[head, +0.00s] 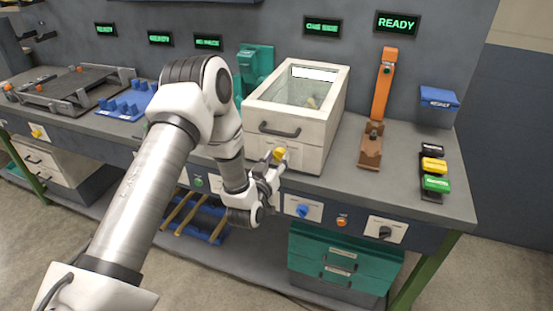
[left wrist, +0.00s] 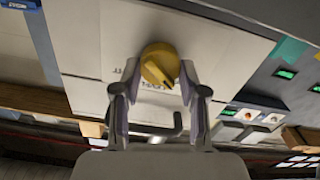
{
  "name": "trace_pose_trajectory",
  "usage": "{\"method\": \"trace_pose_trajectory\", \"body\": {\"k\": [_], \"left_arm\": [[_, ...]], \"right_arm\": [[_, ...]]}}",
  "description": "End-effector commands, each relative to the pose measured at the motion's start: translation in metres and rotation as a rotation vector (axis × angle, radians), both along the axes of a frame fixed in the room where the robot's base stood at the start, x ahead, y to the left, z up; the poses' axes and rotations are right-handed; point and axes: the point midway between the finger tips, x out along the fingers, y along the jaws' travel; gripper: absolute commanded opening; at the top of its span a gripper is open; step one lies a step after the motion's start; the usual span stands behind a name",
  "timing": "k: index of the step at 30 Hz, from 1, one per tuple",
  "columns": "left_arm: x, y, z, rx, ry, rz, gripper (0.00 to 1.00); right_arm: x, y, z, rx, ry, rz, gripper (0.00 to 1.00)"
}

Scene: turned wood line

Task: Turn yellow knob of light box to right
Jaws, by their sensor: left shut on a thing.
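The light box (head: 338,92) is a cream box with a glass top and a dark front handle (head: 279,130), standing on the bench. Its yellow knob (head: 279,153) sits low on the front face. In the left wrist view the knob (left wrist: 159,60) is round with a raised grip bar, tilted in the picture. My left gripper (head: 272,164) is at the knob from the front, with a finger on each side, shut on it. The fingers partly hide the lower edge of the knob. My right gripper is not in view.
An orange lever stand (head: 381,85) is right of the box. A blue knob (head: 302,211) and a black knob (head: 384,232) are on the bench front. A blue tray (head: 128,103) is at left.

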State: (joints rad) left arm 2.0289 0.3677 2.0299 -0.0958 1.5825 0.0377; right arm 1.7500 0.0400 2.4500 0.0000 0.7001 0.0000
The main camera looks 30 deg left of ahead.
Motion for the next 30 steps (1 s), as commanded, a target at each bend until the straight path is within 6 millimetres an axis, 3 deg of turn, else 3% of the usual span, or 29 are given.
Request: {"method": "trace_pose_trajectory", "body": {"k": [14,30], "left_arm": [[0.0005,-0.0002,0.0011,0.06,0.012,0.0,0.08],[0.0011,-0.001,0.002,0.301,0.069,0.0,0.08]], "right_arm": [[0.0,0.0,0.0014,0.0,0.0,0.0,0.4],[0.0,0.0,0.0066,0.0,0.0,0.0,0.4]]}}
